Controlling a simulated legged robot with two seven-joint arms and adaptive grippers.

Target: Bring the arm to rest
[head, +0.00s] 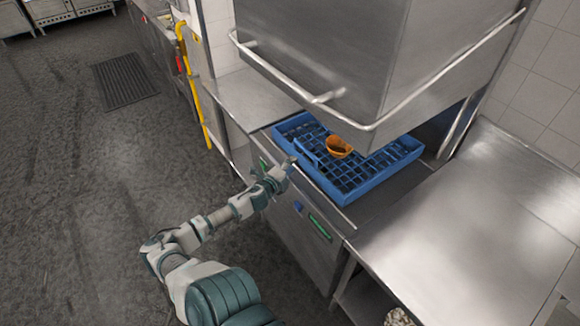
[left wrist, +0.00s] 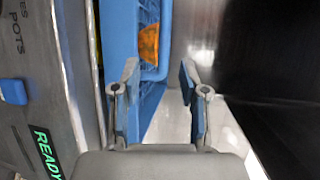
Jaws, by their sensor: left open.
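My left arm reaches in from the bottom of the head view, and its gripper (head: 287,165) is at the front left edge of a blue dish rack (head: 385,158). In the left wrist view the gripper (left wrist: 158,95) is open, with nothing between its blue-padded fingers. An orange-brown bowl (head: 338,147) sits tilted in the rack. It also shows in the left wrist view (left wrist: 149,43), beyond the fingertips and apart from them. My right gripper is in neither view.
The raised steel dishwasher hood (head: 325,60) with its bar handle hangs over the rack. A bare steel counter (head: 480,215) is at the right. A yellow pole (head: 190,80) stands at the left. The dark floor (head: 70,200) is open except for a drain mat (head: 124,80).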

